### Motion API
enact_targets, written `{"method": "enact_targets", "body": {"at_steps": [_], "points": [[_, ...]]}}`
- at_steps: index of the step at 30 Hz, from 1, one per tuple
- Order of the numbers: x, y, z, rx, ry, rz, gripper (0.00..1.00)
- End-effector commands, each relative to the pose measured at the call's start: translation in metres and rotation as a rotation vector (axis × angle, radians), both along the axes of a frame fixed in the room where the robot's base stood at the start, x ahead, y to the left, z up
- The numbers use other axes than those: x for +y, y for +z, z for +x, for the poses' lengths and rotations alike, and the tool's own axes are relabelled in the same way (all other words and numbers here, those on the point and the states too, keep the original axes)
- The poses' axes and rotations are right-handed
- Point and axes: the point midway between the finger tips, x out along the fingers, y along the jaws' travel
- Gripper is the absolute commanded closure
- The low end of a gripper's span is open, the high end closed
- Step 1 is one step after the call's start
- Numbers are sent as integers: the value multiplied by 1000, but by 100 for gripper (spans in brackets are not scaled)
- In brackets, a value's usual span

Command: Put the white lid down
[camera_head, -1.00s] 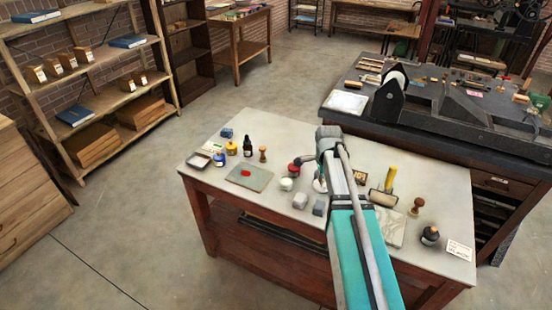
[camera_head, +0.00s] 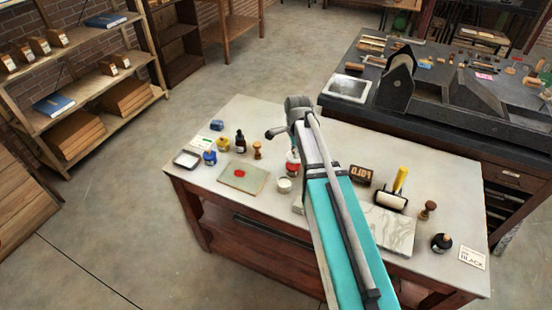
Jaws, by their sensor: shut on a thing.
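My arm reaches from the bottom of the view over the table (camera_head: 222,182), and its wrist end is above the table's back middle. My gripper (camera_head: 293,152) points down there and is mostly hidden behind my own arm. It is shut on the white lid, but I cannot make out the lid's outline. A red jar (camera_head: 292,169) stands just under and beside the wrist. A small white jar (camera_head: 284,185) stands in front of it; I cannot tell whether its top is covered.
Left of my arm are a green-grey plate with a red blob (camera_head: 243,177), a black bottle (camera_head: 240,141) and a blue jar (camera_head: 210,157). Right of it are a FOLD block (camera_head: 360,175), a yellow-handled roller (camera_head: 394,195) and a black jar (camera_head: 441,243).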

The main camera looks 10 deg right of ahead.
Motion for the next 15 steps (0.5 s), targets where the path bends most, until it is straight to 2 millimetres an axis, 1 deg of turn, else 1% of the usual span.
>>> {"method": "enact_targets", "body": {"at_steps": [15], "points": [[-12,0,-1,0,-20,0,99]]}}
